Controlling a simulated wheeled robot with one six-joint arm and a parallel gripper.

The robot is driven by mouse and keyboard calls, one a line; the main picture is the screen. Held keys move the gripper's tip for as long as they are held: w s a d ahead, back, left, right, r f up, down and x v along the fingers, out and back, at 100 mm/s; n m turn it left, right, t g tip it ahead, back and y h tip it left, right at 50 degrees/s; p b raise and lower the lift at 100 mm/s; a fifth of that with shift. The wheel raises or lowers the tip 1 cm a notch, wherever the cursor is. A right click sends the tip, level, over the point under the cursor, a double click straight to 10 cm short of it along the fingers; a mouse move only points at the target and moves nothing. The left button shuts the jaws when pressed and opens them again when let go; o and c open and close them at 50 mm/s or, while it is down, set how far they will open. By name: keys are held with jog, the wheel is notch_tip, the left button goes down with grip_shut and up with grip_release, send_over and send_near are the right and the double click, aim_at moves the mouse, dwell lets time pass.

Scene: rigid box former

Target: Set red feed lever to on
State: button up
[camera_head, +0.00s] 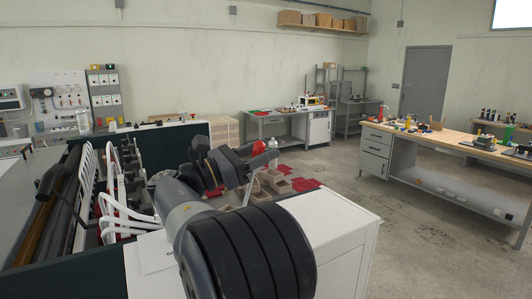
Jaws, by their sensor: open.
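A red rounded knob (259,147) shows just beyond the end of my arm, in the middle of the view. It may be the top of the red feed lever, but its shaft and its setting are hidden or too small to tell. My gripper (250,166) is small and dark in this view, close to the red knob in the picture. It is open, and I see nothing held in it. I cannot tell whether it touches the knob. My own arm hides part of the machine behind it.
A machine with rollers and white curved tubes (112,200) stands at the left. A white cabinet (345,222) lies beneath and right of my arm. Small open boxes and red pieces (305,184) lie behind it. A wooden-topped bench (455,143) stands right, with clear floor between.

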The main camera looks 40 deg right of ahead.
jog(key=w+a+b, duration=0.1)
jog(key=w+a, duration=0.3)
jog(key=a, duration=0.9)
jog(key=shift+f+b, duration=0.2)
jog(key=shift+b, duration=0.2)
jog(key=shift+c, duration=0.4)
